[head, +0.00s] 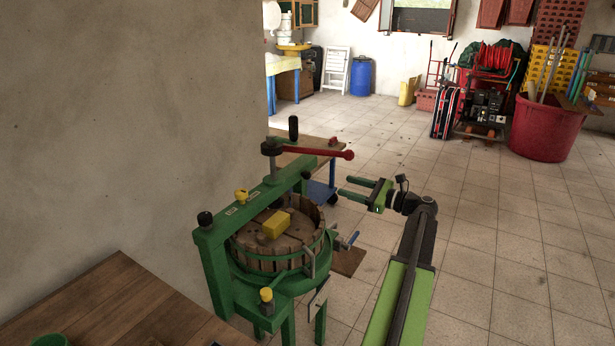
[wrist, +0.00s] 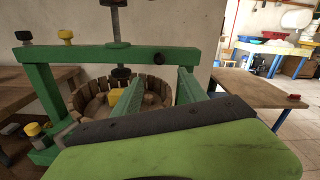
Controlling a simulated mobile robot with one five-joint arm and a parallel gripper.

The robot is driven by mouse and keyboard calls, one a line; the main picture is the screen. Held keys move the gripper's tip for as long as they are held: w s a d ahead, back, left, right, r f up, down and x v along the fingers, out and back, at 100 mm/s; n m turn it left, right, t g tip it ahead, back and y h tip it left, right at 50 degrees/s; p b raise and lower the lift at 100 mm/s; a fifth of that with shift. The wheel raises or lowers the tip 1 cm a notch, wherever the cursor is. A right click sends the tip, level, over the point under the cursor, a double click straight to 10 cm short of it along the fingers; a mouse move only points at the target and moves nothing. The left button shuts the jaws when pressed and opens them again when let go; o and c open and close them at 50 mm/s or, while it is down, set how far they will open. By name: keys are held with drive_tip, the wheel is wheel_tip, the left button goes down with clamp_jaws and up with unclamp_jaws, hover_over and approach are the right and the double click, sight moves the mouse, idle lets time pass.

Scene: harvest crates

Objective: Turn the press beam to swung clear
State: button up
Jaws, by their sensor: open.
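The green press beam (head: 240,208) lies across the top of the round wooden press basket (head: 300,232), on its green frame. A black knob (head: 205,218) sits at its near left end, and a screw with a red handle (head: 312,152) rises through it. In the wrist view the beam (wrist: 90,54) crosses ahead of my gripper, above the basket. My gripper (head: 344,186) is open and empty, right of the press and apart from it in the head view. Its two fingers (wrist: 160,77) point toward the press in the wrist view.
A wooden table (head: 105,305) stands at the near left. A wooden bench (head: 325,149) stands behind the press, by the wall. A yellow block (head: 276,225) lies in the basket. A red tub (head: 545,128) stands far right. The tiled floor right of my arm is clear.

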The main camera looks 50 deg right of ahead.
sight(310, 175)
drive_tip(key=x, duration=1.4)
drive_tip(key=shift+w+a, duration=0.25)
drive_tip(key=shift+w, duration=0.1)
clamp_jaws()
idle(0.5)
